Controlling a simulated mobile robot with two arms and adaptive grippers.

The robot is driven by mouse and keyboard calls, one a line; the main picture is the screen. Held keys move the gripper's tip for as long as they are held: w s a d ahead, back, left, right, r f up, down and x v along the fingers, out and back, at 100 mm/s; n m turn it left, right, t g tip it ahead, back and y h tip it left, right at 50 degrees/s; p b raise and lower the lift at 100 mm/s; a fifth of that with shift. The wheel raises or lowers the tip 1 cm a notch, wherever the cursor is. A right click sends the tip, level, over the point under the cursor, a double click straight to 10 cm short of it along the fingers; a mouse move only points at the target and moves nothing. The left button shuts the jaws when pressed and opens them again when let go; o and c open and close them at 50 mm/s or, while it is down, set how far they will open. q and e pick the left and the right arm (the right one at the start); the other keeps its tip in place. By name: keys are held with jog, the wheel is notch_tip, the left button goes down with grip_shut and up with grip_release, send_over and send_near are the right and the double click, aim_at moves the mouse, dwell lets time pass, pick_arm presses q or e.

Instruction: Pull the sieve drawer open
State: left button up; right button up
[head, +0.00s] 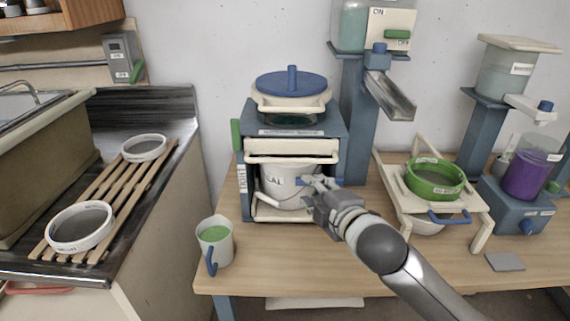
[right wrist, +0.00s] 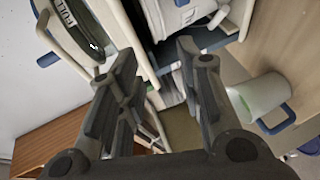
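The blue-grey sieve housing (head: 340,125) stands on the wooden bench, with a blue-lidded hopper (head: 290,85) on top. A cream bar (head: 290,147), which looks like the sieve drawer's front, runs across its upper face. A dark gap shows beneath it. Below, a white bucket (head: 280,180) with lettering ending in "CAL" sits in the housing; it shows partly in the right wrist view (right wrist: 185,15). My right gripper (head: 312,183) is in front of the bucket, below the bar. In the right wrist view its fingers (right wrist: 158,60) are apart, with no clear object gripped. My left gripper is out of view.
A mug of green glaze (head: 215,240) stands at the bench's front left. A cream stand (head: 395,195) holding a green sieve (head: 434,178) is to the right. Left, a slatted rack (head: 110,202) holds white sieves.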

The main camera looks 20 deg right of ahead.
aim_at(293, 162)
jog(key=shift+n+t, duration=0.3)
jog(key=shift+n, duration=0.4)
jog(key=w, duration=0.3)
jog(key=w+a, duration=0.1)
jog(key=w, duration=0.3)
jog(key=w+r+p, duration=0.1)
jog(key=w, duration=0.2)
jog(key=shift+w+a, duration=0.4)
grip_shut()
